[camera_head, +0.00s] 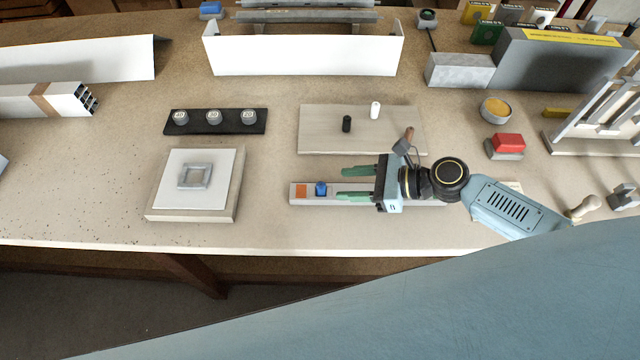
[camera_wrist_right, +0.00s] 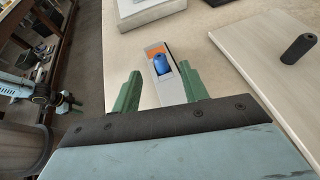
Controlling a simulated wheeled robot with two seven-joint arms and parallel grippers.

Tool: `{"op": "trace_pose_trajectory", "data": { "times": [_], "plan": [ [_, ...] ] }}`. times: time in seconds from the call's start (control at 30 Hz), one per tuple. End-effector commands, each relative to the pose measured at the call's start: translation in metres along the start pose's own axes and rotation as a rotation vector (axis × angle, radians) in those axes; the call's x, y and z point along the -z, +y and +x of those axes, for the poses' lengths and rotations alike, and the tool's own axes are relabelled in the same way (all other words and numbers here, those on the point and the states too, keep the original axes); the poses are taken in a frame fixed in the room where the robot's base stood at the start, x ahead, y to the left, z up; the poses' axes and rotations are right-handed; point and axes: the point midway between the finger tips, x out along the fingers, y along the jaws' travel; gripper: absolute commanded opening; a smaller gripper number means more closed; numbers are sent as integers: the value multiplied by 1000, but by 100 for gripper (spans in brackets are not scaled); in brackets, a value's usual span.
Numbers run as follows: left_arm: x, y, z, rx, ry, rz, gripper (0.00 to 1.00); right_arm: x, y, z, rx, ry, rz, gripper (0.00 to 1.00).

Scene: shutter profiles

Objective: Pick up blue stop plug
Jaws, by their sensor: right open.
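The blue stop plug (camera_head: 321,188) stands on a narrow light-grey strip (camera_head: 339,191), just right of an orange patch (camera_head: 301,190). In the right wrist view the blue plug (camera_wrist_right: 161,64) shows ahead of and between the fingers, apart from them. My right gripper (camera_head: 345,184) comes in from the right with its two green fingers pointing left toward the plug. It is open and empty, and it hides part of the strip. It also shows in the right wrist view (camera_wrist_right: 158,90).
A pale board (camera_head: 330,140) with a black plug (camera_head: 347,124) and a white plug (camera_head: 375,110) lies behind the strip. A square block (camera_head: 231,190) with a grey frame stands to the left. A red block (camera_head: 508,143) stands at the right. The table edge is close in front.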

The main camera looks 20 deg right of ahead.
Motion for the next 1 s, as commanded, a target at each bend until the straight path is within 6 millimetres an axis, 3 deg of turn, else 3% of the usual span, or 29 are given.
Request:
{"op": "trace_pose_trajectory", "data": {
  "times": [0.13, 0.27, 0.43, 0.6, 0.87, 1.0],
  "plan": [
    [-1, 0, -1, 0, -1, 0, 36, 0, -1, 18, 2, -1, -1, 44],
    [15, -2, -1, 3, 24, 0, 36, 0, 0, 26, 1, 0, -1, 44],
    [34, -5, -4, 6, 55, 0, 36, -1, 2, 50, 0, -2, -1, 44],
    [31, -5, -4, 6, 49, 0, 36, 0, 2, 70, 1, -1, -2, 44],
    [19, -3, -4, 4, 31, 0, 36, 1, 2, 74, 0, 1, -2, 44],
    [18, -3, -4, 4, 29, 0, 36, 1, 2, 74, 0, 1, -2, 28]
  ]
}}
